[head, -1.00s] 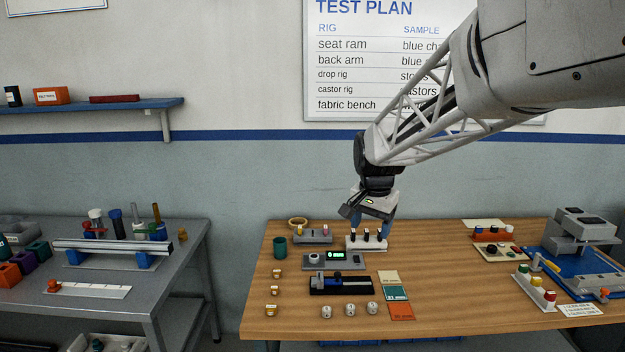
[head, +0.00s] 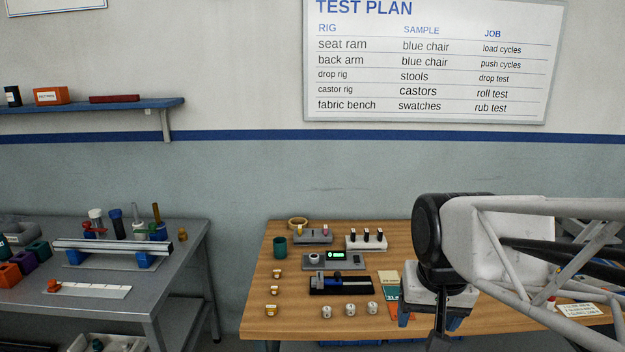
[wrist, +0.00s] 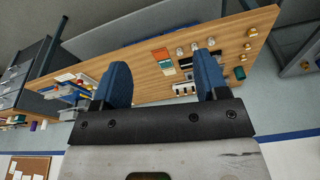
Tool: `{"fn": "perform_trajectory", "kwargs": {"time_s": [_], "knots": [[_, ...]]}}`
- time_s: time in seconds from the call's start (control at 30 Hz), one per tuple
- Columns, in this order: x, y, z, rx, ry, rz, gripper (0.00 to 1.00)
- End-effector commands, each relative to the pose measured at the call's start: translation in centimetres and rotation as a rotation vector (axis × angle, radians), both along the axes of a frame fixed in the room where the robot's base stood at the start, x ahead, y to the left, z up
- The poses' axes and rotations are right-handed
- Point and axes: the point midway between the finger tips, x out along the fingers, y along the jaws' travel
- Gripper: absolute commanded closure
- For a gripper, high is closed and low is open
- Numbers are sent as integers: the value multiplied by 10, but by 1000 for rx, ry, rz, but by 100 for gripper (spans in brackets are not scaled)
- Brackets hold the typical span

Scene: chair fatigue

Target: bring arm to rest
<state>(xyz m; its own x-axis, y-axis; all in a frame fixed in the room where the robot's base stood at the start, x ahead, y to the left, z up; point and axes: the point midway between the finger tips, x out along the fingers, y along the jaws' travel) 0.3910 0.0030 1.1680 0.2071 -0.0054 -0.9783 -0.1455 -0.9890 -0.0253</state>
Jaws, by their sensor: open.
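My gripper (head: 432,316) is at the front edge of the wooden workbench (head: 256,305), right of the middle, with the arm folded in from the right. In the wrist view my gripper (wrist: 162,62) has its two blue fingers wide apart with nothing between them. The bench and its small parts show beyond the fingers. In the head view the arm hides much of the bench's right side.
A grey unit with a green display (head: 334,255), a white block with three black switches (head: 366,240), a black slide fixture (head: 340,284) and colour cards (head: 388,278) are on the bench. A grey table (head: 185,250) stands left. The space above the bench's left half is clear.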

Motion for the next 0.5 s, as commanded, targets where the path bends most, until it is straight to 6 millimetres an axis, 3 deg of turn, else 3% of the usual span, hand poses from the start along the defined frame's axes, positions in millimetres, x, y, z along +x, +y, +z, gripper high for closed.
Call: {"fn": "perform_trajectory", "kwargs": {"time_s": [0.03, 0.2, 0.5], "knots": [[-15, -1, -4, -5, -6, 18, 33], [-50, -5, -18, -20, -16, 78, 33], [-76, -6, -30, -33, -23, 125, 33]]}}
